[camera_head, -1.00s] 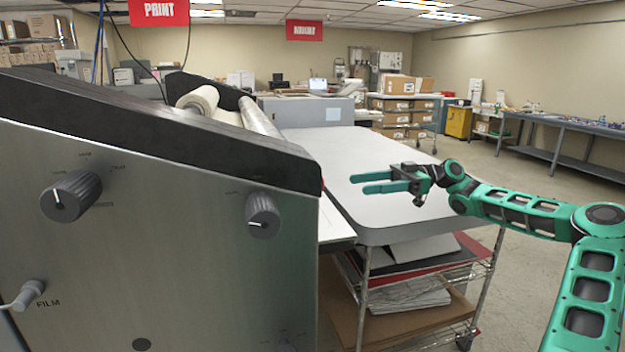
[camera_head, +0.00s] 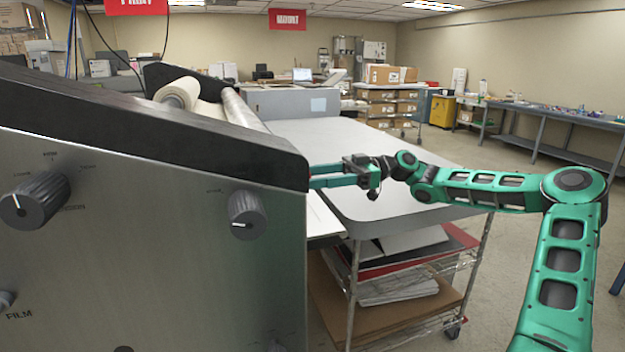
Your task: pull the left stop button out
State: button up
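I cannot make out a stop button in the view. The machine's grey metal side panel (camera_head: 150,250) fills the left, with a large dark knob (camera_head: 36,200) and a smaller dark knob (camera_head: 247,213). A small part of a dark round thing (camera_head: 124,349) shows at the bottom edge; I cannot tell what it is. My gripper (camera_head: 318,175) is just right of the machine's black upper end, in front of the white table. Its two green fingers point left with a gap between them, empty. Their tips reach the machine's edge in the picture; I cannot tell if they touch.
A white-topped table (camera_head: 390,190) stands right of the machine, over a wire rack cart (camera_head: 410,325) holding boards and sheets. White rolls (camera_head: 180,92) lie on the machine. Open floor (camera_head: 490,270) lies to the right, with a long bench (camera_head: 560,125) by the wall.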

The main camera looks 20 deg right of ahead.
jog(key=shift+a, duration=0.3)
grip_shut()
jog(key=shift+d, duration=0.8)
grip_release()
jog(key=d, duration=1)
jog(key=shift+d, duration=0.4)
